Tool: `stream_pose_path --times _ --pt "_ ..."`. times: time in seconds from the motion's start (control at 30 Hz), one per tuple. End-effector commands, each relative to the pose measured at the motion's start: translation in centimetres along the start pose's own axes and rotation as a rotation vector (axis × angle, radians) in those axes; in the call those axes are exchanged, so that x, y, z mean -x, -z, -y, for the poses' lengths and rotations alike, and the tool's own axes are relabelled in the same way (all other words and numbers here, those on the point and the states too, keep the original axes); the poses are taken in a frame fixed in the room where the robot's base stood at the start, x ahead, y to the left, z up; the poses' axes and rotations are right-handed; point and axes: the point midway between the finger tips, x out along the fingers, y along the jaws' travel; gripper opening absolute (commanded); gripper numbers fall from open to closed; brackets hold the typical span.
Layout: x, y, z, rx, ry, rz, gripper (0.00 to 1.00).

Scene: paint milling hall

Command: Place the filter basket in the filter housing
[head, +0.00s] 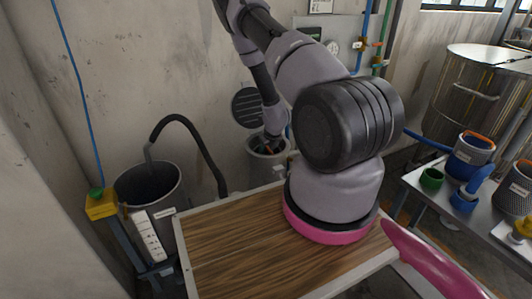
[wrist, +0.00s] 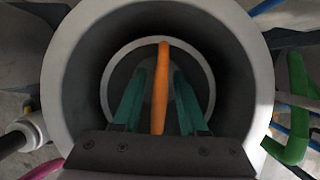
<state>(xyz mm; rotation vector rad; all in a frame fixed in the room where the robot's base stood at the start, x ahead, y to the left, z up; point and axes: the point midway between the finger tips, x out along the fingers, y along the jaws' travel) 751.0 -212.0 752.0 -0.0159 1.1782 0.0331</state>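The filter housing (head: 262,170) is a grey upright cylinder with an open top, beyond the wooden-topped surface in the head view. In the wrist view its thick pale rim (wrist: 62,75) surrounds a dark bore. Inside is a paler ring (wrist: 112,62), apparently the filter basket's rim, with an upright orange handle (wrist: 161,85) across it. My gripper (wrist: 161,75) points down into the housing. Its green fingers stand on both sides of the handle with narrow gaps visible, so it looks open. The basket's body and its seating depth are hidden.
A dark round lid or grille (head: 247,107) is behind the housing. A wooden-topped surface (head: 225,245) lies in front, and a grey bin (head: 150,190) with a black hose stands left. A green handle (wrist: 296,110) is beside the housing.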

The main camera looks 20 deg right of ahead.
Motion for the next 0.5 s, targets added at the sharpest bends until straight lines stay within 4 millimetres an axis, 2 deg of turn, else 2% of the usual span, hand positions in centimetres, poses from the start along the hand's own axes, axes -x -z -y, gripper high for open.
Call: stream_pose_path --times 0.17,0.27,0.5 --pt "0.3 -0.1 0.0 0.000 0.000 0.001 0.42" --pt "1.3 -0.2 0.0 0.000 0.000 0.001 0.42" --pt "6.3 -0.2 0.0 -0.001 0.000 0.003 0.42"
